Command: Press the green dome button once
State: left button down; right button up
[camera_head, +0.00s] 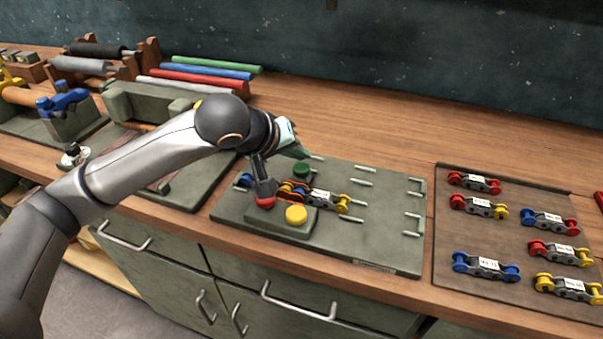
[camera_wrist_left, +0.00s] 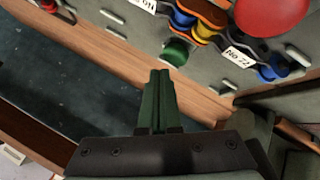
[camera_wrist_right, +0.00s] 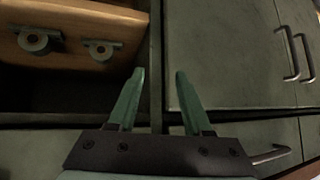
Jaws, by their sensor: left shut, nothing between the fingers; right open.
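The green dome button (camera_head: 302,170) stands on the grey-green board (camera_head: 390,225) near its far edge. In the left wrist view the green dome (camera_wrist_left: 175,53) lies just beyond my fingertips. My left gripper (camera_head: 305,153) is shut and empty, close to the green dome's far side in the head view. Its closed fingers (camera_wrist_left: 160,74) look apart from the dome, though the exact gap is hard to tell. A yellow dome (camera_head: 296,214) and a red dome (camera_head: 265,203), partly hidden by my arm, are nearer the front. My right gripper (camera_wrist_right: 153,75) is open and empty, facing the cabinets.
Coloured chain links (camera_head: 325,199) lie on the board between the domes, with metal pegs around. A brown tray (camera_head: 450,268) with several labelled links is at right. Rolls (camera_head: 200,76) and a blue clamp (camera_head: 62,100) are at left. The wooden bench behind the board is clear.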

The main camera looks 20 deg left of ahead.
jog(key=shift+w+r, duration=0.35)
jog(key=shift+w, duration=0.05)
jog(key=shift+s+d+f, duration=0.1)
jog(key=shift+s+f, duration=0.2)
jog(key=shift+f, duration=0.05)
jog(key=shift+w+r, duration=0.1)
jog(key=shift+r, duration=0.05)
dwell(0.8)
pick_arm(q)
jog(key=shift+f, duration=0.1)
jog(key=shift+f+b, duration=0.35)
jog(key=shift+b, duration=0.3)
pick_arm(e)
jog(key=shift+f, duration=0.8)
